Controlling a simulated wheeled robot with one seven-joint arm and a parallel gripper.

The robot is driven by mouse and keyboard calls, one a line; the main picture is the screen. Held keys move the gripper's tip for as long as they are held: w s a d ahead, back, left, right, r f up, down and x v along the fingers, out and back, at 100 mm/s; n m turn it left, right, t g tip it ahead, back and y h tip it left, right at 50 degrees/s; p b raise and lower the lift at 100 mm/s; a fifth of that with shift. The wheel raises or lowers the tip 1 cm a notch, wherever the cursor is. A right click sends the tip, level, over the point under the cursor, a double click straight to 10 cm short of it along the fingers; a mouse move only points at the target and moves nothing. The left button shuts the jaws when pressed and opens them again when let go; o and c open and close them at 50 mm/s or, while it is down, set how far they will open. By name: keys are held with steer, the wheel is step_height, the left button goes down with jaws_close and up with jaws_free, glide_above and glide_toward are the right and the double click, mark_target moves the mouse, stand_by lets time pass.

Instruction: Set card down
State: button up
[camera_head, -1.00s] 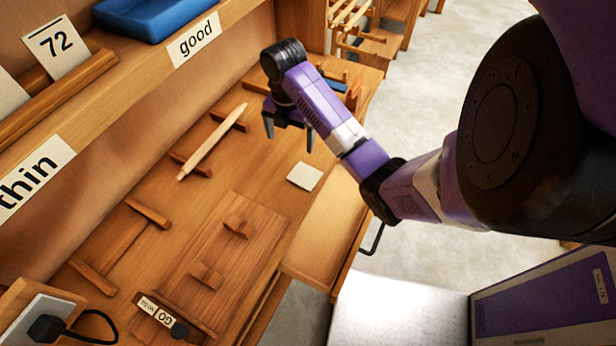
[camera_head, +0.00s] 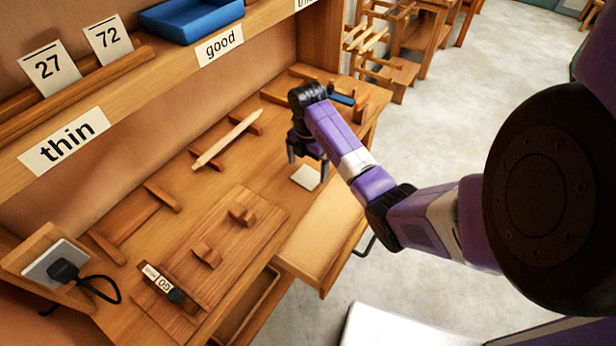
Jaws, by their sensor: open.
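A small blank white card (camera_head: 305,177) lies flat on the wooden bench near its front edge, right of the wooden rod. My gripper (camera_head: 308,163) is open, pointing down just behind and over the card in the picture. Its right fingertip overlaps the card's upper right corner. Nothing shows between the fingers. Whether the fingers touch the card or bench cannot be told.
A pale wooden rod (camera_head: 227,140) rests on two wooden supports behind the card. A raised wooden board (camera_head: 225,240) with blocks lies nearer. A blue tray (camera_head: 190,18) sits on the shelf above. A blue-handled tool (camera_head: 341,98) lies beyond my gripper. Bare bench surrounds the card.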

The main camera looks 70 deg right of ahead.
mark_target(308, 177)
steer(key=shift+d+f, duration=0.1)
steer(key=shift+f, duration=1.45)
steer(key=c, duration=1.5)
